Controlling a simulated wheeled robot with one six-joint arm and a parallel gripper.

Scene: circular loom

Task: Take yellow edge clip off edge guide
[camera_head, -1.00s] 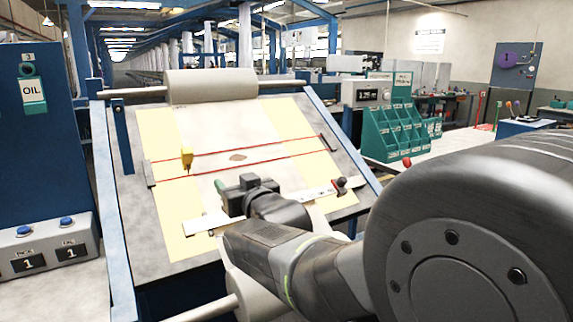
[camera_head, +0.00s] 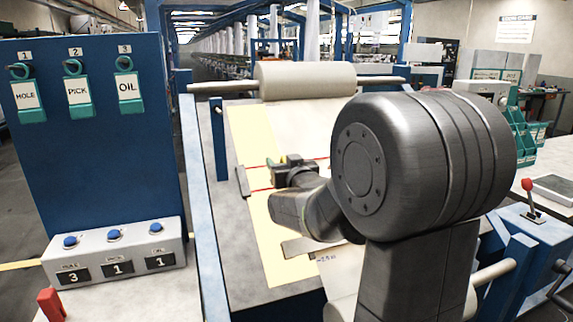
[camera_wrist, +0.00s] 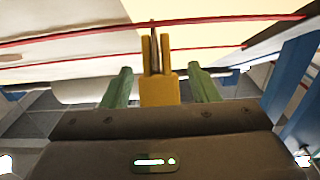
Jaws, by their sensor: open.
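The yellow edge clip (camera_wrist: 160,85) stands between the two green fingers of my gripper (camera_wrist: 160,70) in the wrist view, with a visible gap on each side. The clip's forked top is around a thin dark strip. A red line (camera_wrist: 215,47), which may be the edge guide, runs across the cloth at the fork. In the head view my gripper (camera_head: 281,171) is over the left part of the sloped cloth board, at the red lines. The clip is largely hidden there by my gripper. The fingers are open and do not visibly touch the clip.
A cloth roll (camera_head: 305,80) lies across the top of the board (camera_head: 225,230). A button box (camera_head: 115,252) stands at left, a red-knobbed lever (camera_head: 527,185) at right.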

